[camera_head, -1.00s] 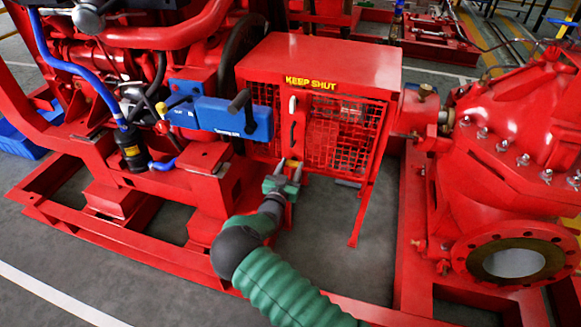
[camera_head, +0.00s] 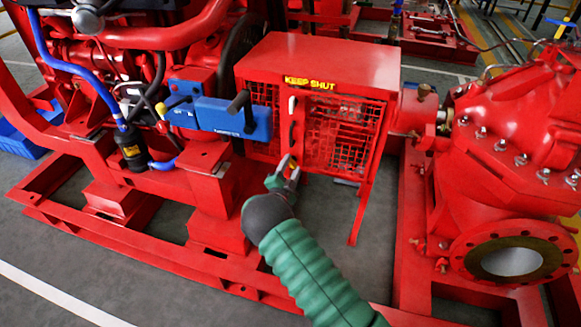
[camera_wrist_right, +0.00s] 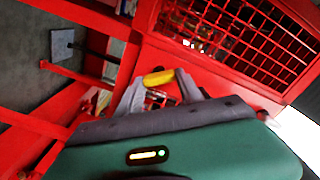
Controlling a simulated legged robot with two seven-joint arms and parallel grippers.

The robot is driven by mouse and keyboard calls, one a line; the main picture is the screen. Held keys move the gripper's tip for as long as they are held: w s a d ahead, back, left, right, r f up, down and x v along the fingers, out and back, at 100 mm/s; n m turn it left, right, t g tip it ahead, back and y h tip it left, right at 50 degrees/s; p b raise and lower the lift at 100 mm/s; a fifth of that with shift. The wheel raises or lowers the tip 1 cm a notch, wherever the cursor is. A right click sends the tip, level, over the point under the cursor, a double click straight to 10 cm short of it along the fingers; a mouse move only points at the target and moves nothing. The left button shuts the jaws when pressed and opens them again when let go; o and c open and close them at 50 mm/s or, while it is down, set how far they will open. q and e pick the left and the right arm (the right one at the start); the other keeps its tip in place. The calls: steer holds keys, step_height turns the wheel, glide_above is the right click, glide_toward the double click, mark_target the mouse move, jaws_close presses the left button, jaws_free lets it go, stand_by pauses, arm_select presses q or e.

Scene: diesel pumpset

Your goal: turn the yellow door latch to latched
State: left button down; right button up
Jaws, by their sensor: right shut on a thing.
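The yellow door latch (camera_head: 292,164) sits low on the front of the red guard box (camera_head: 318,62), below the door's handle (camera_head: 292,132). My right gripper (camera_head: 286,172) is at the latch, its arm coming up from the bottom of the head view. In the right wrist view the yellow latch (camera_wrist_right: 158,78) lies between the two grey fingertips of my right gripper (camera_wrist_right: 160,84), which is shut on it. The fingers hide part of the latch in the head view, so its exact angle is hard to tell. My left gripper is not in view.
The red mesh door (camera_head: 335,130) stands just above the gripper. A blue box (camera_head: 232,116) with a black handle is to the left. A red pump with a round flange (camera_head: 513,258) is to the right. Red base rails (camera_head: 215,275) run below; grey floor lies between.

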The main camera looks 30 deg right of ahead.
steer(key=m, duration=0.3)
steer(key=shift+f+m, duration=0.15)
steer(key=shift+m, duration=0.15)
steer(key=shift+s+f+m+b, duration=0.1)
steer(key=shift+m+b, duration=0.2)
steer(key=shift+m, duration=1.5)
steer(key=o, duration=1.4)
steer(key=shift+d, duration=0.1)
